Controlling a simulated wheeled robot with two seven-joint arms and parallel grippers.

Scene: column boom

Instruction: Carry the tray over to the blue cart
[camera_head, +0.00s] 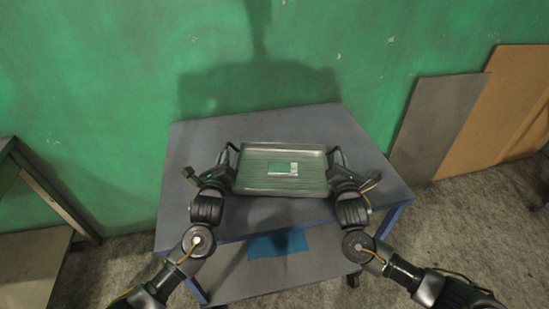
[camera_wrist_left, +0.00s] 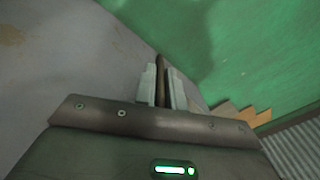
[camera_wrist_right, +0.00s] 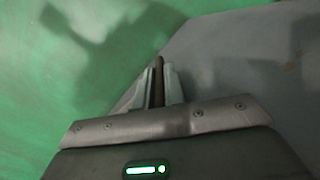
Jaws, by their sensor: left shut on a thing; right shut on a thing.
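The metal tray (camera_head: 284,190) is level between my two grippers, over the grey top of the blue cart (camera_head: 385,195). A small green-and-white item lies in the tray. I cannot tell whether the tray touches the cart top. My left gripper (camera_head: 233,152) is shut on the tray's left side; in the left wrist view its fingers (camera_wrist_left: 162,88) close around a dark bar. My right gripper (camera_head: 334,154) is shut on the tray's right side; in the right wrist view its fingers (camera_wrist_right: 157,85) close around a similar dark bar.
A green wall (camera_head: 130,60) stands behind the cart. A grey panel (camera_head: 435,130) and a brown board (camera_head: 505,110) lean on it at right. A table (camera_head: 30,210) stands at far left. A blue patch (camera_head: 278,244) shows on the cart's lower shelf. The cart top around the tray is clear.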

